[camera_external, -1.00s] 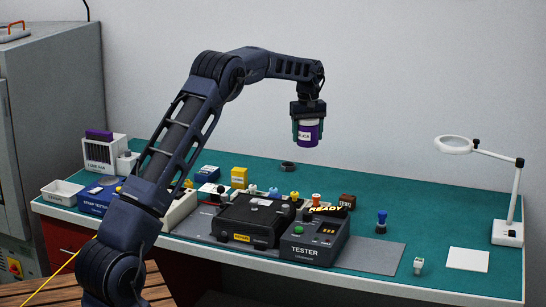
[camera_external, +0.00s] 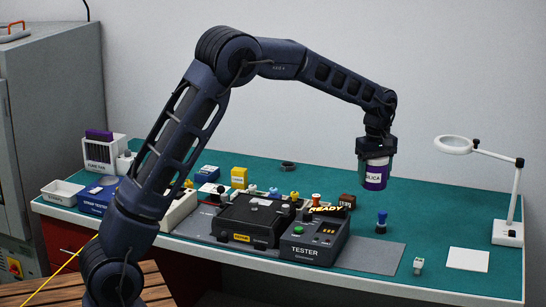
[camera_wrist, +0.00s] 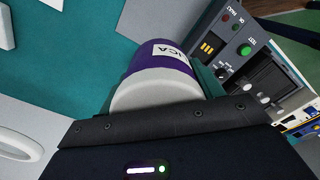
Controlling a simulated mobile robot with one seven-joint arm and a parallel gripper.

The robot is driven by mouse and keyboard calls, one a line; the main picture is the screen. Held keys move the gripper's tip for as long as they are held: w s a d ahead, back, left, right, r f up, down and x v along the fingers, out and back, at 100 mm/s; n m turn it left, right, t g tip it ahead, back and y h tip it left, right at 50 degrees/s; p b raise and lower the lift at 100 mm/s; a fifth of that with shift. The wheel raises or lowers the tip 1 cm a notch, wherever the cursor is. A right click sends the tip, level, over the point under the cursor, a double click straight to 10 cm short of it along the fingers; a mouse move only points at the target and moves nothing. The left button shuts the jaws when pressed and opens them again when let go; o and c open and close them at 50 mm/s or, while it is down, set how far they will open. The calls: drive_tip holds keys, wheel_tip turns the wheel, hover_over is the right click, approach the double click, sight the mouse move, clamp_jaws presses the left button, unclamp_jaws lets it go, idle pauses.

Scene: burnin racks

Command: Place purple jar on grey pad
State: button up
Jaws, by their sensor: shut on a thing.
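The purple jar (camera_external: 374,183) has a white label reading "SILICA". My gripper (camera_external: 375,162) is shut on its upper part and holds it upright, well above the bench, right of the tester. The wrist view shows the jar's white lid and purple side (camera_wrist: 160,62), with the jar between the jaws. The grey pad (camera_external: 376,258) lies flat on the green bench, under and to the right of the tester. Its bare right part is clear, and it also shows at the top of the wrist view (camera_wrist: 165,18).
The tester (camera_external: 310,242) and a black case (camera_external: 252,217) stand on or beside the pad. A blue-handled stamp-like item (camera_external: 381,221) stands behind the pad. A small white-green piece (camera_external: 418,266), a white sheet (camera_external: 468,260) and a magnifier lamp (camera_external: 508,232) are at right.

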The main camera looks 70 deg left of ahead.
sight(382, 178)
drive_tip(key=d, duration=0.1)
drive_tip(key=s+d, duration=0.1)
drive_tip(key=d, duration=0.1)
drive_tip(key=f, duration=2)
drive_tip(key=shift+d, duration=0.3)
drive_tip(key=shift+f, duration=0.15)
drive_tip(key=o, duration=1.1)
